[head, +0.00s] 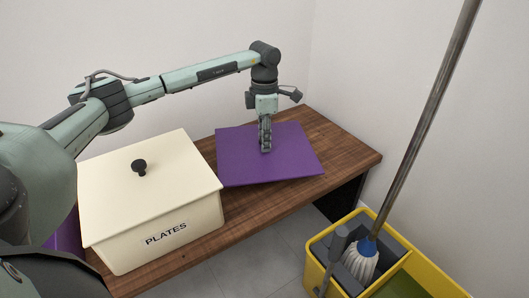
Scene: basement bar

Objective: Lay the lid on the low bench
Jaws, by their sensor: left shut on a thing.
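A flat purple lid (237,160) is over the wooden low bench (345,149), right of the cream box. It looks level and lies on or very close to the bench top; I cannot tell if it touches. My left gripper (265,148) points down at the middle of the lid and is shut on it; the fingers hide the part they grip. My right gripper is not in view.
A cream box (185,235) marked PLATES, its cream lid with a black knob (139,167) on, stands on the bench's left part. Something purple (66,235) shows behind it at far left. A yellow mop bucket (318,275) with a mop (366,255) stands at front right.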

